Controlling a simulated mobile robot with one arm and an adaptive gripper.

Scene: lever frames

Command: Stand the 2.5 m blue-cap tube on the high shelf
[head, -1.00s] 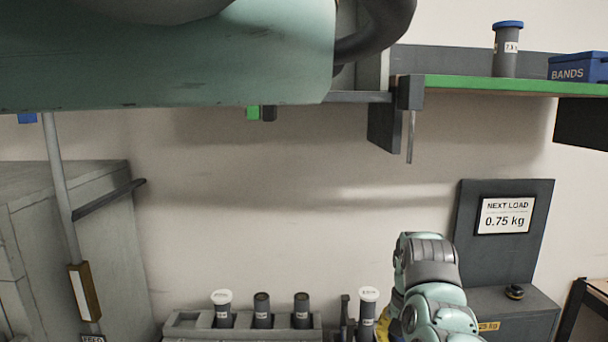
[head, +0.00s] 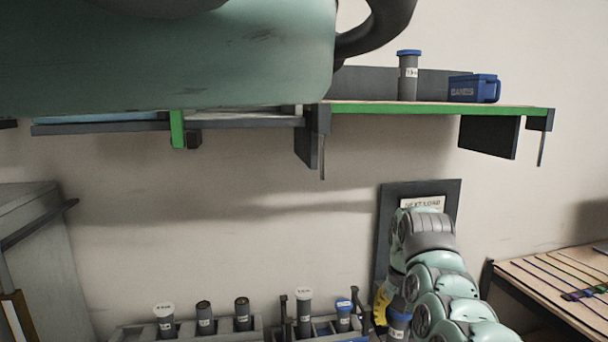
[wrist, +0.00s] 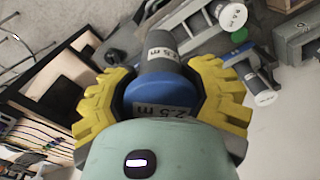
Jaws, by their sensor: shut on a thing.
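In the wrist view my gripper's yellow fingers (wrist: 168,95) are closed around the blue-cap tube (wrist: 150,90), whose cap and grey body both read 2.5 m. In the head view my gripper (head: 385,305) is low, right of the rack, with the blue cap of the held tube (head: 398,318) showing below; my arm hides part of it. The high shelf (head: 450,109), with a green front edge, is well above my gripper. Another blue-cap tube (head: 408,80) stands upright on it, its label too small to read surely.
A blue BANDS box (head: 473,88) sits on the shelf, right of the standing tube. A dark sign panel (head: 390,220) stands behind my arm. A table (head: 570,275) is at right.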

